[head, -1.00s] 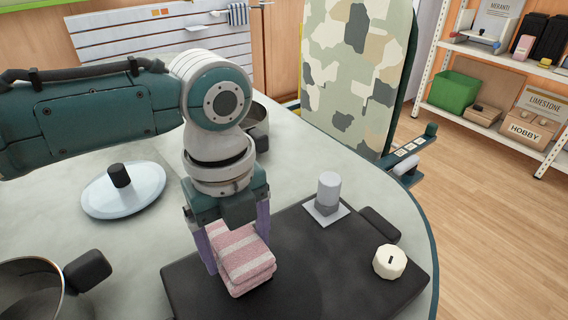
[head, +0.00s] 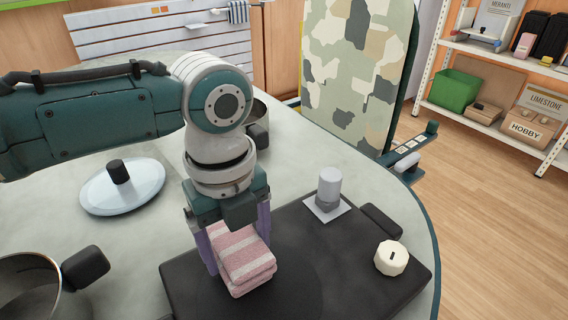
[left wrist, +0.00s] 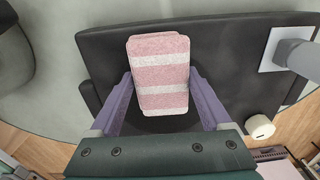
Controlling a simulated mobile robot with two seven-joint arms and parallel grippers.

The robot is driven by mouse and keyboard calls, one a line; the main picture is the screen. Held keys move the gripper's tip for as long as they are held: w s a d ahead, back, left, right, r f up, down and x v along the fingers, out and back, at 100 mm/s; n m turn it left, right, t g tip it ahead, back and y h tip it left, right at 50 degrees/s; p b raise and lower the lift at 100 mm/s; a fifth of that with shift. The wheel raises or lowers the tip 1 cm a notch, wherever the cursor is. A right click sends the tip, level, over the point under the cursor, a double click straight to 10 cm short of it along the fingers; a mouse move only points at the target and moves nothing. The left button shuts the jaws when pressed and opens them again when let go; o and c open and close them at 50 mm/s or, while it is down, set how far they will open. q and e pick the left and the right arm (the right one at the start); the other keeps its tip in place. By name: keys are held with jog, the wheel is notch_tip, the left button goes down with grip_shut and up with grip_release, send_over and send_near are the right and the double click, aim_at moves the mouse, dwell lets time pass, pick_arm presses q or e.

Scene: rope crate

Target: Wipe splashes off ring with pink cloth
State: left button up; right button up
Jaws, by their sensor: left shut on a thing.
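The folded pink cloth (head: 246,270) with pale stripes is held between the purple fingers of my left gripper (head: 238,245). It also shows in the left wrist view (left wrist: 160,75), with the left gripper's fingers (left wrist: 162,95) on either side. The cloth is over the black hob plate (head: 365,288); I cannot tell if it touches it. The ring (head: 290,290) is a faint darker round area on the plate, partly hidden by the cloth. It shows in the left wrist view (left wrist: 160,124) as a dark curve below the cloth. I cannot make out any splashes. My right gripper is not in view.
A grey cylinder (head: 328,188) on a pale square base and a cream knob (head: 391,258) are at the plate's right side. A pot (head: 30,290) stands front left, a lid (head: 122,187) behind it. Another pot (head: 258,120) is behind my left arm.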

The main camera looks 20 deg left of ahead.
pick_arm(q)
jog(key=shift+s+d+r+p, duration=0.2)
jog(key=shift+s+d+p, duration=0.4)
jog(key=shift+p, duration=0.1)
jog(key=shift+s+d+p, duration=0.3)
jog(key=shift+d+p, duration=0.05)
jog(key=shift+d, duration=0.05)
jog(key=shift+s+d+f, duration=0.1)
